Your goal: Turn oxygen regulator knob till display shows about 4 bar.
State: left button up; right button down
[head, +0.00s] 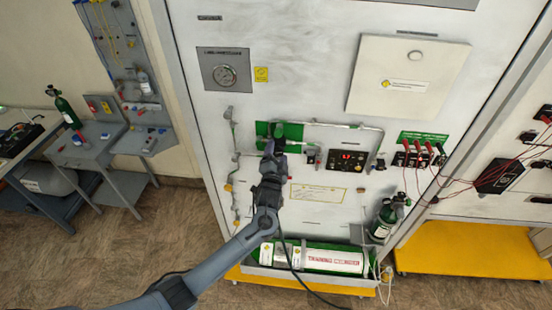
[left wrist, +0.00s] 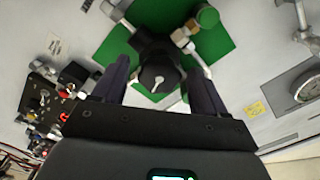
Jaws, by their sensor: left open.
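The regulator on its green plate (head: 263,128) is on the white wall panel in the head view. In the left wrist view its black knob (left wrist: 158,72) with a white pointer mark faces me, in front of the green plate (left wrist: 224,45). My left gripper (head: 274,146) is open, with one finger on each side of the knob; it also shows in the left wrist view (left wrist: 158,78). I cannot tell whether the fingers touch the knob. My right gripper is not in view.
Pipes (head: 345,126) run along the panel beside the regulator. A round gauge (head: 225,76) is at the upper left, and red-handled connectors (head: 420,152) are on the right.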

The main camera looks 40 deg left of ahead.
pick_arm(q)
jog(key=b+v, duration=0.2)
jog(key=v, duration=0.8)
jog(key=shift+s+d, duration=0.2)
jog(key=shift+s, duration=0.15)
